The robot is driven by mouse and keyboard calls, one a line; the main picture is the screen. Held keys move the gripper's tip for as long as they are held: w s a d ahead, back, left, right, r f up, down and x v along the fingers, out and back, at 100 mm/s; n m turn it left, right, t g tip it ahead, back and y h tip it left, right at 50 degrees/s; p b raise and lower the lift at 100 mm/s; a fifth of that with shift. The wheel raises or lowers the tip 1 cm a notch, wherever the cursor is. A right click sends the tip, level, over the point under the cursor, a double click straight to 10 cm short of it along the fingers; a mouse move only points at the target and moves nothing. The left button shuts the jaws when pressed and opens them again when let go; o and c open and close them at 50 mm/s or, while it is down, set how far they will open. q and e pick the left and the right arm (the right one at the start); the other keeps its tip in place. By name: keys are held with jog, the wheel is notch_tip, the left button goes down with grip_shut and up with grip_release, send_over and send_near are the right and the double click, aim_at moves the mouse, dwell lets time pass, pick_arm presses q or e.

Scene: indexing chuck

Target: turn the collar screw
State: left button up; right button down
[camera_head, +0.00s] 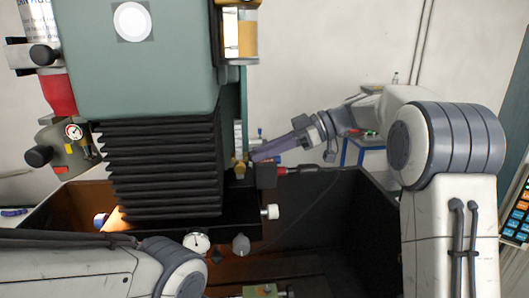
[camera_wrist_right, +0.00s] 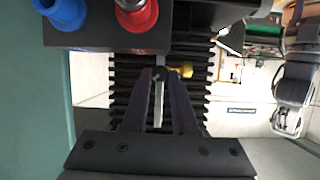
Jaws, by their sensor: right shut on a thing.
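The collar screw appears as a small brass piece (camera_head: 239,168) on the machine, right of the black bellows. My right gripper (camera_head: 254,158) reaches in from the right, its purple-tinted fingers ending at this piece.
The green machine head (camera_head: 140,65) and black bellows (camera_head: 160,165) stand close left of my right gripper. A black block with a red fitting (camera_head: 280,170) sits just below the fingers. In the wrist view, a blue fitting (camera_wrist_right: 65,12) and red fitting (camera_wrist_right: 137,14) hang close above.

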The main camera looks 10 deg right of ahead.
jog(key=shift+w+m+g+p, duration=0.15)
jog(key=shift+m+g+p, duration=0.25)
jog(key=shift+m+g, duration=0.25)
jog(key=shift+w+m+g+p, duration=0.1)
jog(key=shift+m+g+p, duration=0.4)
jog(key=shift+m, duration=0.35)
jog(key=c, duration=0.7)
grip_release()
jog(key=shift+d, duration=0.1)
